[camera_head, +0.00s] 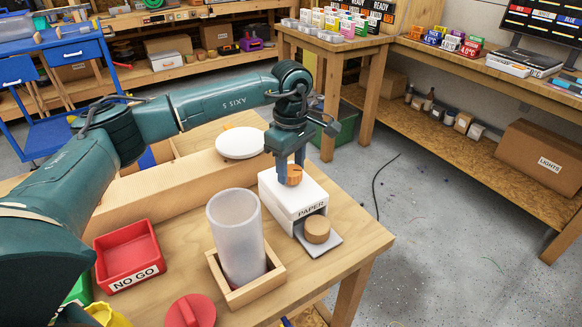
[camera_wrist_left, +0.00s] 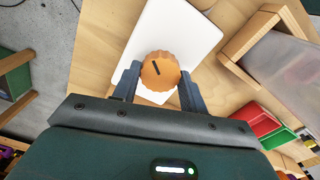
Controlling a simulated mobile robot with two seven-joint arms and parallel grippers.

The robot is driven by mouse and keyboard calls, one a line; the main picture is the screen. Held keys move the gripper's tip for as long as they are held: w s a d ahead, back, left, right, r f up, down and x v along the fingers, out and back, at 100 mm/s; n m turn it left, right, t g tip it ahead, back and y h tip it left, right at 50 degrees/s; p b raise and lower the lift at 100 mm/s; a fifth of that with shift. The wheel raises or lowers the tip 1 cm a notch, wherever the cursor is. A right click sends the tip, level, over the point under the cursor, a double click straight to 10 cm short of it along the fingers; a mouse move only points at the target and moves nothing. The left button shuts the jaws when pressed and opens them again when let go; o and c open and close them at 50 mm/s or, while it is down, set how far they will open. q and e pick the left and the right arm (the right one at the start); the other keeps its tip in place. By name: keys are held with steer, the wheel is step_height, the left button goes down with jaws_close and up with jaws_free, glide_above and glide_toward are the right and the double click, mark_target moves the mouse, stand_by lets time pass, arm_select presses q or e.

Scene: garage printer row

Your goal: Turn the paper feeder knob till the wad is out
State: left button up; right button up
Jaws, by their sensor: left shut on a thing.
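The white paper feeder (camera_head: 292,196), labelled PAPER, stands on the wooden table. An orange ridged knob (camera_head: 295,176) sits on its top; in the left wrist view the knob (camera_wrist_left: 163,70) shows a dark line mark that runs at a slant. My left gripper (camera_head: 290,168) comes down from above, with one finger on each side of the knob, shut on it. A tan round wad (camera_head: 317,229) sits at the feeder's front opening, on the grey lip (camera_head: 322,246). I cannot tell whether part of it is still inside. My right gripper is not in view.
A frosted cylinder (camera_head: 237,236) stands in a wooden holder (camera_head: 233,297) left of the feeder. A red NO GO tray (camera_head: 129,250) lies farther left. A white round plate (camera_head: 240,143) is behind. A red disc (camera_head: 191,311) is at the front. Bare tabletop (camera_head: 358,236) lies right of the feeder.

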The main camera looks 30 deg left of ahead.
mark_target(291, 170)
arm_select(q)
steer(key=shift+r+m, duration=0.15)
steer(key=shift+m, duration=0.25)
steer(key=o, duration=1)
step_height(291, 170, up, 13)
stand_by(0.7)
